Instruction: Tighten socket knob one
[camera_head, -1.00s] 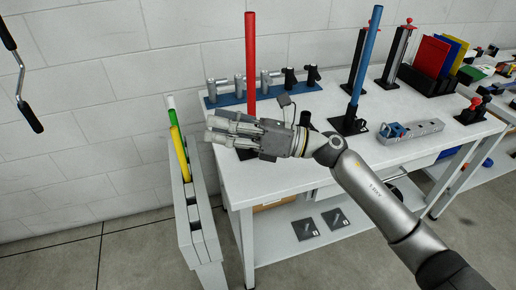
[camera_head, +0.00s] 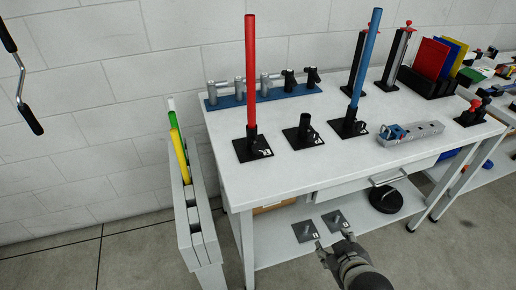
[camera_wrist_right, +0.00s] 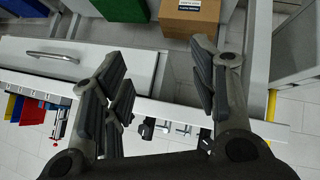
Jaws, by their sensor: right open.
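Three black socket bases stand on the white table (camera_head: 290,175). The left socket (camera_head: 253,145) holds an upright red rod (camera_head: 251,70). The middle socket (camera_head: 304,132) holds no rod. The right socket (camera_head: 349,125) holds a blue rod (camera_head: 366,58), slightly tilted. Small black knobs show on the socket sides; I cannot read the plate labels. In the right wrist view the gripper (camera_wrist_right: 165,92) is open and empty. My left gripper is out of view.
A blue rail with clamps (camera_head: 262,96) lies at the table's back. A grey perforated block (camera_head: 412,132) lies at right. A drawer with a handle (camera_head: 385,178) is under the tabletop; it also shows in the wrist view (camera_wrist_right: 100,65). A grey rack (camera_head: 190,215) stands left.

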